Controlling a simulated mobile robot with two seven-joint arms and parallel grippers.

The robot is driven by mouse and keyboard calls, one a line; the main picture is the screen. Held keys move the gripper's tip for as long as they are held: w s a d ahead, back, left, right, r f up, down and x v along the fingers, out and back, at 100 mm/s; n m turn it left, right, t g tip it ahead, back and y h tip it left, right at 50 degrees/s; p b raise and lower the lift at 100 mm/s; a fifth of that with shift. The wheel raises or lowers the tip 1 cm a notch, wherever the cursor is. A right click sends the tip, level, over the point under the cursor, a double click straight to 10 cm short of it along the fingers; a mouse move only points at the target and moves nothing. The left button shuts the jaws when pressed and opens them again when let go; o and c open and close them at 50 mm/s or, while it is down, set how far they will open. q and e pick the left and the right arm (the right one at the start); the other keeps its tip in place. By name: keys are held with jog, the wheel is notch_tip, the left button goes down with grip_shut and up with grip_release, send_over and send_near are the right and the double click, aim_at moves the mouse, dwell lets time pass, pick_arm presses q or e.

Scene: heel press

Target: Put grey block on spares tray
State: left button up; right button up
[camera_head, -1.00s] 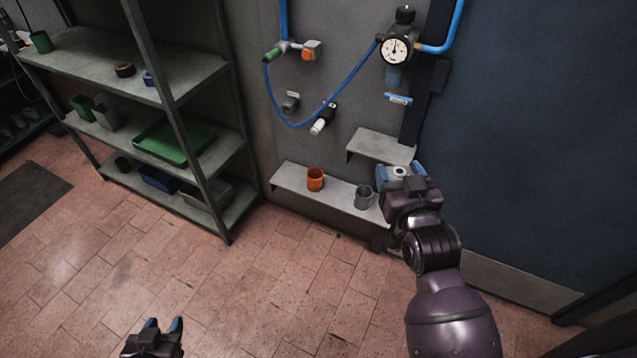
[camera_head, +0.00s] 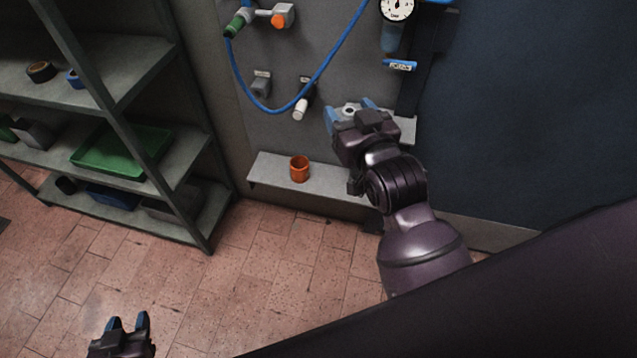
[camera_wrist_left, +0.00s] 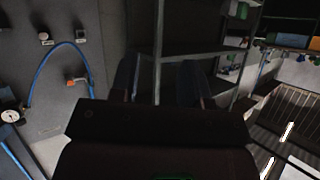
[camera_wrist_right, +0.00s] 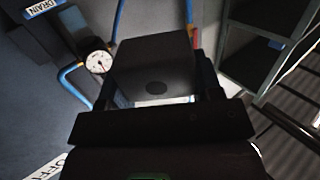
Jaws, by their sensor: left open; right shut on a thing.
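My right gripper (camera_head: 350,108) is shut on a grey block (camera_head: 349,112) with a round mark in its face. The block fills the space between the fingers in the right wrist view (camera_wrist_right: 155,62). My left gripper (camera_head: 128,322) is open and empty, low over the floor at bottom left. A green tray (camera_head: 122,152) lies on the middle level of the shelving rack at left. No label shows on it, so I cannot tell whether it is the spares tray.
An orange mug (camera_head: 299,169) stands on the lower wall ledge (camera_head: 265,172). A blue hose (camera_head: 318,83) loops across the wall panel. A grey box (camera_head: 35,134) stands left of the tray. Rack posts (camera_head: 160,160) stand at the rack's front. Floor between is clear.

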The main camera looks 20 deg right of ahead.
notch_tip(320, 180, down, 14)
jog(key=w+b, duration=0.2)
jog(key=b, duration=0.9)
jog(key=n+y+b, duration=0.2)
jog(key=y+b, duration=0.1)
jog(key=b, duration=0.3)
send_over(327, 186)
notch_tip(327, 186, down, 21)
notch_tip(327, 186, down, 15)
jog(key=b, duration=0.5)
jog(key=shift+s+r+b, duration=0.1)
jog(key=shift+s+b, duration=0.05)
jog(key=shift+b, duration=0.25)
jog(key=shift+f, duration=0.35)
notch_tip(327, 186, down, 4)
jog(key=shift+f+b, duration=0.1)
jog(key=shift+b, duration=1)
jog(key=shift+f, duration=0.1)
pick_arm(q)
notch_tip(327, 186, down, 19)
jog(key=s+m, duration=0.1)
jog(key=shift+s+d+r+h, duration=0.15)
jog(key=shift+s+d+h, duration=0.2)
jog(key=shift+d+h, duration=0.1)
